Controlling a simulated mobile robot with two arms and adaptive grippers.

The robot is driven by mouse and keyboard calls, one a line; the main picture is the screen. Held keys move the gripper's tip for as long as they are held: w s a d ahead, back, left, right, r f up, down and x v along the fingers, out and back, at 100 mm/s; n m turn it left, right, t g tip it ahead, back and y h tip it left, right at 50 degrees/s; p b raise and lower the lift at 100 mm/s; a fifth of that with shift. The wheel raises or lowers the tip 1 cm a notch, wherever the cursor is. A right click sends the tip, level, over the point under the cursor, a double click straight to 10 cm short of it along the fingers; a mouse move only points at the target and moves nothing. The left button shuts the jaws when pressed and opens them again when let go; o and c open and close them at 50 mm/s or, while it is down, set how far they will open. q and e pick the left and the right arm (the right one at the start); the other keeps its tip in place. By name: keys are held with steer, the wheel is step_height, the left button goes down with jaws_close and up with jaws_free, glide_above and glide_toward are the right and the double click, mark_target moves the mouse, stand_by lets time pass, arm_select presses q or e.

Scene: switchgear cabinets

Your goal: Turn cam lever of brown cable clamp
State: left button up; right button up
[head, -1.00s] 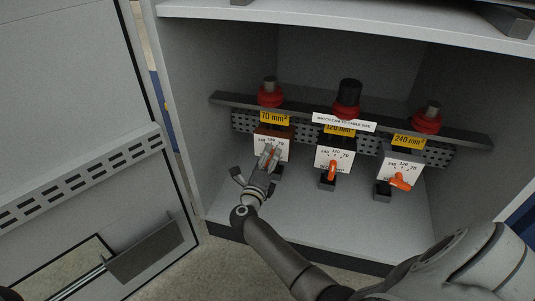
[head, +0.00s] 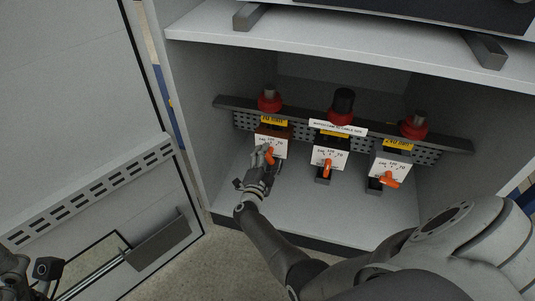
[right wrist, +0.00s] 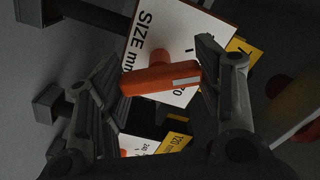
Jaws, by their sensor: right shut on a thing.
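The brown cable clamp (head: 273,132) is the left one of three clamps on the rail, under a yellow label. Its white dial plate also shows in the right wrist view (right wrist: 195,28). Its orange cam lever (head: 269,157) lies between the fingers of my right gripper (head: 262,160). In the right wrist view the lever (right wrist: 160,79) spans between both fingers, and the gripper is shut on it. The fingers hide part of the dial in the head view. My left gripper (head: 45,270) shows only partly at the lower left edge; its fingers are unclear.
The black middle clamp (head: 330,150) and the grey right clamp (head: 389,165) each have an orange lever. Red-collared cables rise above the clamps. The open cabinet door (head: 85,120) stands at left. The cabinet floor (head: 330,215) in front is clear.

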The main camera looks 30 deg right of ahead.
steer(key=shift+a+n+p, duration=0.1)
steer(key=shift+n+p, duration=0.25)
steer(key=shift+n, duration=0.65)
steer(key=n+p, duration=0.1)
steer(key=n, duration=0.2)
steer(key=shift+n, duration=0.3)
steer(key=shift+n+p, duration=0.4)
steer(key=shift+n, duration=1)
steer(key=o, duration=1)
steer(key=shift+o, duration=0.2)
